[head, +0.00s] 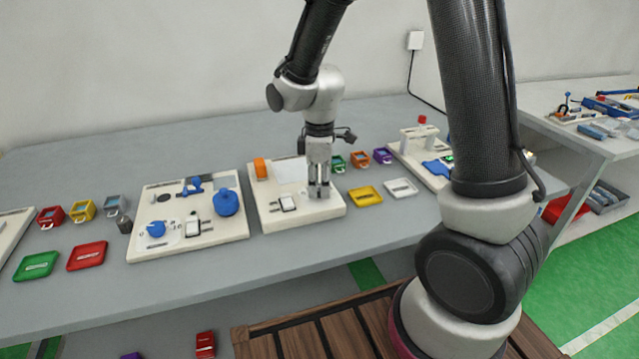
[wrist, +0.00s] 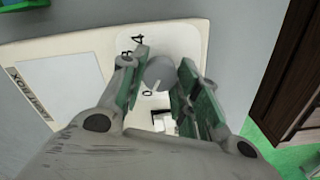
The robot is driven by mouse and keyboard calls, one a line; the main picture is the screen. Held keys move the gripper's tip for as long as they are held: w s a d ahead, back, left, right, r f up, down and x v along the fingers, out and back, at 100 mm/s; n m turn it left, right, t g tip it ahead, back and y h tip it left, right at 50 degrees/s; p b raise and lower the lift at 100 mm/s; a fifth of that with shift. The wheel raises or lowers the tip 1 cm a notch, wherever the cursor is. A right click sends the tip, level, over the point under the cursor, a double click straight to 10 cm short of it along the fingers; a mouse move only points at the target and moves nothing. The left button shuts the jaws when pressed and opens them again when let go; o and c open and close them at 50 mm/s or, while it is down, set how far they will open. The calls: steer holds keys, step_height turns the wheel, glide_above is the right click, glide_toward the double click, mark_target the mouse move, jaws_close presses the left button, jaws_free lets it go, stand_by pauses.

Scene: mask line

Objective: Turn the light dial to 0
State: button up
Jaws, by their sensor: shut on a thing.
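The light dial is a round grey knob (wrist: 160,70) on a white plate with printed numbers, in the wrist view. A 4 and a 0 can be read beside it. A pale mark shows at the knob's edge close to the 0; I cannot tell whether it lines up exactly. My gripper (head: 319,190) points down at the right part of the cream light box panel (head: 272,215). In the wrist view its green-padded fingers (wrist: 161,62) stand on both sides of the knob and are shut on it. In the head view the fingers hide the dial.
A white switch block (head: 287,202) is on the same panel, close to the gripper. An orange part (head: 260,168) stands at its back left. A panel with blue parts (head: 190,215) lies to the left, and a yellow tray (head: 365,196) to the right.

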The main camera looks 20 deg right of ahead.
mark_target(320, 187)
steer(key=o, duration=1.1)
steer(key=shift+c, duration=0.2)
step_height(320, 187, up, 12)
